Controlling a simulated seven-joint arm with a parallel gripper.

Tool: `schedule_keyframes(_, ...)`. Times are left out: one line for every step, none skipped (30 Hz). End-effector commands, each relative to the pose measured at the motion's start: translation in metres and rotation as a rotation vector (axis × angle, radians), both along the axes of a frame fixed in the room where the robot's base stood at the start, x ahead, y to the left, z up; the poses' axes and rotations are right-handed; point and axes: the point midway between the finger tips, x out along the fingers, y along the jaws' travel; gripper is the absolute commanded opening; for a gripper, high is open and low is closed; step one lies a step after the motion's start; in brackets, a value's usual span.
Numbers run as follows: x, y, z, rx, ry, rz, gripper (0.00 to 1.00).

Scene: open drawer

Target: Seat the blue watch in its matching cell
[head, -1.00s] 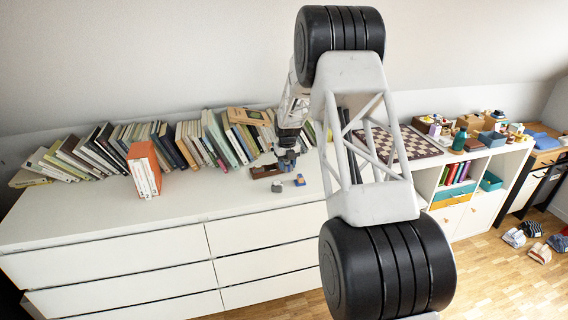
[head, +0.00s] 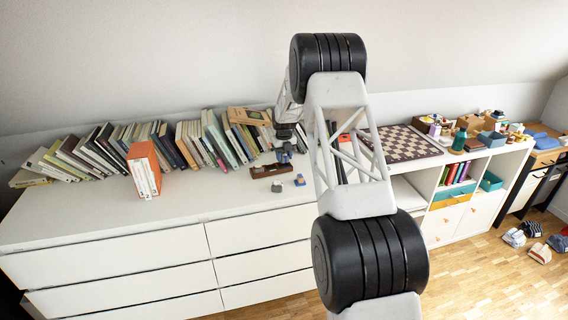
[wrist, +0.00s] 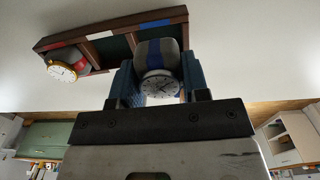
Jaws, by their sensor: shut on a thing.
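My gripper (wrist: 159,88) is shut on the blue watch, a grey cushion with a blue strap (wrist: 154,50) and a round pale dial. In the head view my gripper (head: 284,154) is over the brown watch box (head: 256,173). The wrist view shows the box (wrist: 117,23) with red, white and blue marks along its rim. A gold-rimmed watch (wrist: 62,71) with a red strap sits in the red-marked cell. The middle cell looks empty. The held watch overlaps the blue-marked end and hides part of that cell; its exact height above it is unclear.
On the white dresser top, a small grey item (head: 277,187) and a blue-and-yellow item (head: 300,180) lie in front of the box. Books (head: 240,140) stand behind it. A chessboard (head: 403,144) is to the right. The dresser's front left is clear.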

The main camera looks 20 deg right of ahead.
Motion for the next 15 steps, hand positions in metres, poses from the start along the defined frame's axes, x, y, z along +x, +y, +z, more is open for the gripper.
schedule_keyframes(0.0,0.0,0.0,0.0,0.0,0.0,0.18)
schedule_keyframes(0.0,0.0,0.0,0.0,0.0,0.0,0.18)
schedule_keyframes(0.0,0.0,0.0,0.0,0.0,0.0,0.18)
schedule_keyframes(0.0,0.0,0.0,0.0,0.0,0.0,0.18)
schedule_keyframes(0.0,0.0,0.0,0.0,0.0,0.0,0.18)
schedule_keyframes(0.0,0.0,0.0,0.0,0.0,0.0,0.18)
schedule_keyframes(0.0,0.0,-0.001,0.0,0.0,0.0,0.18)
schedule_keyframes(0.0,0.0,-0.003,0.0,0.001,0.0,0.18)
schedule_keyframes(-0.001,0.0,-0.005,0.0,0.001,0.0,0.18)
schedule_keyframes(-0.001,0.0,-0.008,0.0,0.002,0.0,0.18)
schedule_keyframes(-0.001,0.0,-0.011,0.0,0.002,0.0,0.18)
schedule_keyframes(-0.001,0.0,-0.015,0.0,0.001,0.0,0.18)
schedule_keyframes(-0.001,0.0,-0.018,0.0,0.001,0.0,0.18)
schedule_keyframes(-0.001,0.0,-0.021,0.0,0.001,0.0,0.18)
schedule_keyframes(-0.001,0.0,-0.025,0.0,0.001,0.0,0.13)
